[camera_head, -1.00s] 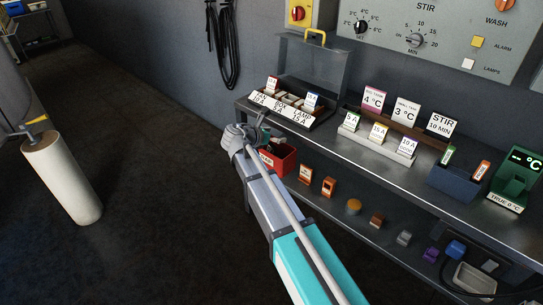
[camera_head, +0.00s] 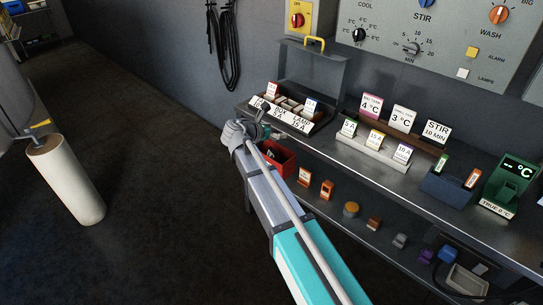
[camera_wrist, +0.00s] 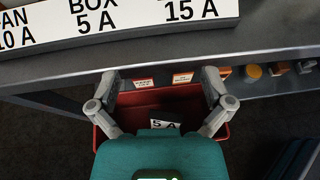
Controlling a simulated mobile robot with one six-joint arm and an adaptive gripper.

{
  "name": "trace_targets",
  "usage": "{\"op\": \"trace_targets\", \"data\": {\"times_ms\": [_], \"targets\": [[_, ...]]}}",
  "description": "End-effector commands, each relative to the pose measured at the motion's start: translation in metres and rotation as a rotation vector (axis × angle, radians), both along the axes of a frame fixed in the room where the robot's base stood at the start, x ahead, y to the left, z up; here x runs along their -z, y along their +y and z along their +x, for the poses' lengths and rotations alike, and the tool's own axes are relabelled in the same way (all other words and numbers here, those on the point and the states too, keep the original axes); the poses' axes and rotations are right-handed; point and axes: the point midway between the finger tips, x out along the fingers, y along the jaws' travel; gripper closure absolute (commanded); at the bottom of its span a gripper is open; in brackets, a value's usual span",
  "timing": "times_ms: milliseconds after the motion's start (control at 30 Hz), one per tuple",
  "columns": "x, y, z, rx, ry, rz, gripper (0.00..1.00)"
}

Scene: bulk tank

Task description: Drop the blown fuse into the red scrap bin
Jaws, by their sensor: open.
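The red scrap bin (camera_head: 283,160) is low at the front of the bench, just beyond my gripper (camera_head: 262,124) in the head view. In the wrist view my gripper (camera_wrist: 161,84) is open, with its two fingers spread over the bin (camera_wrist: 224,133). A small dark piece with a white "5 A" label, which looks like the fuse (camera_wrist: 164,125), shows within the bin's outline, below and between the fingers. Neither finger appears to touch it. Its exact height in the bin is hard to tell, and my gripper's body hides the near part of the bin.
A fuse box (camera_head: 290,110) with an open lid stands on the bench above the bin. A rack (camera_head: 372,146) of labelled fuses is to its right. Several small coloured parts, including an orange one (camera_head: 351,209), sit on the lower shelf. A white roller (camera_head: 68,180) stands at left.

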Motion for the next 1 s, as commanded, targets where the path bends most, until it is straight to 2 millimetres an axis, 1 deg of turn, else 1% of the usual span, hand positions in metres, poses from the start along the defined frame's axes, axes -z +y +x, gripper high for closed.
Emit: {"op": "trace_targets", "data": {"times_ms": [33,200,400,1000], "targets": [[-0.009,0.0,0.0,0.0,0.0,0.0,0.0],[-0.023,0.0,0.0,0.0,0.0,0.0,0.0],[-0.035,0.022,-0.019,-0.033,0.0,0.0,0.0],[-0.074,0.076,-0.069,-0.121,0.0,0.0,0.0]]}}
